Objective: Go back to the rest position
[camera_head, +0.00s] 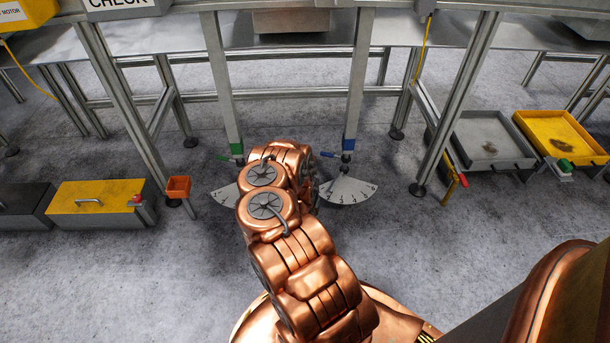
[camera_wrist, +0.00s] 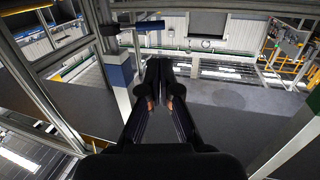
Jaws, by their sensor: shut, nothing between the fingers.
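My gripper (camera_wrist: 160,90) shows in the wrist view with its dark fingers together and nothing between them. In the head view my copper arm reaches forward from the bottom centre, and my gripper is hidden behind the arm's links. In the wrist view, a post with a blue and white block (camera_wrist: 119,72) stands just left of my fingers, apart from them. A pale post (camera_wrist: 290,140) is at the lower right.
A metal workbench frame (camera_head: 222,75) spans the back. Two dial plates (camera_head: 347,191) hang by green and blue handles near my arm. Floor between is clear.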

